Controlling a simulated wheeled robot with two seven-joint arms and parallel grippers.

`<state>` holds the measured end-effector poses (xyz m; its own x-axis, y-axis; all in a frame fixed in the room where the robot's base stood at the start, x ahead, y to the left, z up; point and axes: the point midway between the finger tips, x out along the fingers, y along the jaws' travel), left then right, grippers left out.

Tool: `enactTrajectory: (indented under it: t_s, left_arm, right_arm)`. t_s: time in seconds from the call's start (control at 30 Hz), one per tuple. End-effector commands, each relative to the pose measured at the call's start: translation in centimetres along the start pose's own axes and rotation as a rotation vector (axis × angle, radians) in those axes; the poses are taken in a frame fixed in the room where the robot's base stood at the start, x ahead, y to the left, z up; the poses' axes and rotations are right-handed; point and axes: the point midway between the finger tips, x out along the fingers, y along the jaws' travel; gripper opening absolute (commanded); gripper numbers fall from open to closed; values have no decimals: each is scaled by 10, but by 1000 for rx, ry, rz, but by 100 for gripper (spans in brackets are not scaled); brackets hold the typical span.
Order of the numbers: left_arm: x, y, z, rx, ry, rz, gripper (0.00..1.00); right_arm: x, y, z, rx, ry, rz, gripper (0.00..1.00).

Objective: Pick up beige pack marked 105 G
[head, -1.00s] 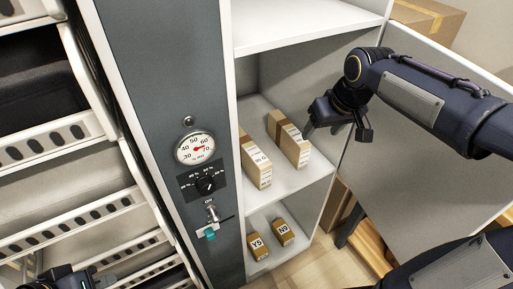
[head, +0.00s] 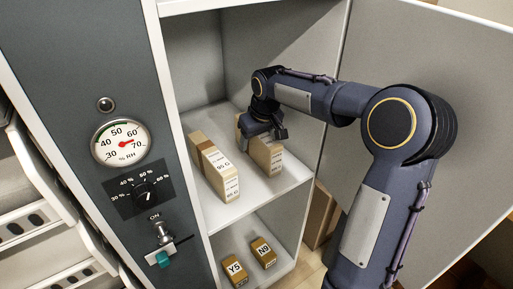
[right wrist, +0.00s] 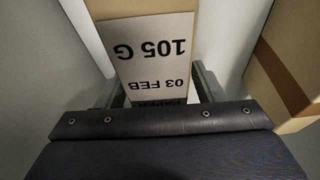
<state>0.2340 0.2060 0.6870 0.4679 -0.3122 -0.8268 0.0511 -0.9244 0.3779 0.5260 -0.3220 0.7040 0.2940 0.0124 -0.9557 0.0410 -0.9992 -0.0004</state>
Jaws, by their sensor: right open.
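The beige pack marked 105 G (head: 268,157) stands on the upper cabinet shelf, the right one of two packs. In the right wrist view its white label (right wrist: 157,55) reads upside down, "105 G" and "03 FEB". My right gripper (head: 262,130) is at the pack, in front of its upper part in the head view. In the right wrist view its open fingers lie on either side of the pack. Whether they touch it I cannot tell. My left gripper is not in view.
A similar pack marked 95 G (head: 216,170) stands close by on the left; its side shows in the right wrist view (right wrist: 287,75). Small boxes Y5 (head: 236,270) and N9 (head: 263,252) stand on the shelf below. The cabinet's side wall is close on the right.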

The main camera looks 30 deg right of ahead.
Motion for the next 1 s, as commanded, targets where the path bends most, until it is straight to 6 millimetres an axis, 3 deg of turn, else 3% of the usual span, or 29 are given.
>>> enactTrajectory:
  t_s: [0.07, 0.27, 0.7, 1.0]
  left_arm:
    - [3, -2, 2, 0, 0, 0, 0]
    - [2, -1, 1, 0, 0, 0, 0]
    - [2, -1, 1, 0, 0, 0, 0]
    - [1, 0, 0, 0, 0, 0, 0]
  right_arm:
    - [8, 0, 0, -1, 1, 0, 62]
    - [7, 0, 0, 0, 2, 0, 62]
    - [7, 0, 0, 0, 1, 0, 4]
    - [4, 0, -1, 0, 3, 0, 3]
